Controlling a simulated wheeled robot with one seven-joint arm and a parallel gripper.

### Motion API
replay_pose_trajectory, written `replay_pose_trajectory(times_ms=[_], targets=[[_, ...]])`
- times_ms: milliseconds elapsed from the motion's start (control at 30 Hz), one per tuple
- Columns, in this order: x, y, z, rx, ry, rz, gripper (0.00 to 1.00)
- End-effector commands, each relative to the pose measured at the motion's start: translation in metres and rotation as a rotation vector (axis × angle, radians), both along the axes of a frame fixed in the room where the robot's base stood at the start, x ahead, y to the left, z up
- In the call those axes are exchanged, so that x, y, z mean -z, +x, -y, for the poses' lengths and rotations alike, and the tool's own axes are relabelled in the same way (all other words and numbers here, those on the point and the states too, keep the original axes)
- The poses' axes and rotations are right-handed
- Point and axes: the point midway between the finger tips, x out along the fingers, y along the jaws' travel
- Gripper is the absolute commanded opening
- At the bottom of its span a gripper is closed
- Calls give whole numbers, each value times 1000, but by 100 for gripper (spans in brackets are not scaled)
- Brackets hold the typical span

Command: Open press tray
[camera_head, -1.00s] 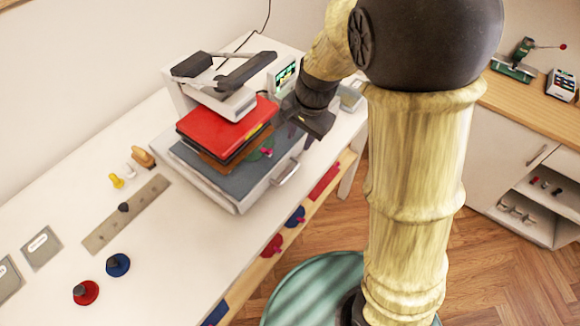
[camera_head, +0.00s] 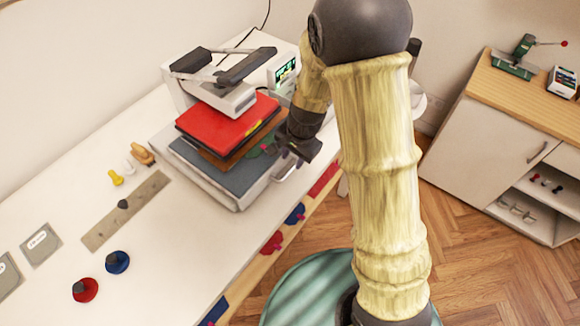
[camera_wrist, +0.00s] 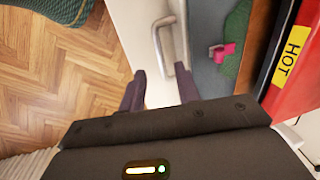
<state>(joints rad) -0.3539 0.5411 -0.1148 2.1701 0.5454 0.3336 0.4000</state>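The heat press (camera_head: 215,98) stands on the white table with its red hot plate (camera_head: 228,123) over a grey tray (camera_head: 212,183). The tray's metal handle (camera_head: 287,174) is on its front right side, partly hidden by my gripper. My gripper (camera_head: 296,160) is just above and beside that handle. In the wrist view, my gripper (camera_wrist: 158,78) is open, its two dark fingers apart and empty. The handle (camera_wrist: 164,45) lies ahead of the fingertips, roughly in line with the gap. I cannot tell whether they touch it.
A pink-red knob (camera_wrist: 222,50) sits on green cloth on the tray. A HOT label (camera_wrist: 289,55) marks the red plate close on the right. The table's left holds red (camera_head: 86,290) and blue (camera_head: 118,262) discs. The floor (camera_head: 480,235) right of the arm is clear.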

Motion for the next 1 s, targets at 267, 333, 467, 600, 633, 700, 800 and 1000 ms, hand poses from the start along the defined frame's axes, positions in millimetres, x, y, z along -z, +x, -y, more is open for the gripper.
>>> replay_pose_trajectory(times_ms=[267, 333, 467, 600, 633, 700, 800, 1000], targets=[[45, 4, -6, 0, 0, -4, 33], [52, 5, -7, 1, -1, -2, 33], [58, 6, -8, 1, 1, -1, 33], [59, 7, -9, 1, 1, 0, 33], [59, 7, -9, 1, 1, 0, 33], [59, 7, -9, 0, 1, 1, 33], [58, 7, -9, 0, 0, 0, 17], [58, 6, -9, 0, 0, 0, 0]])
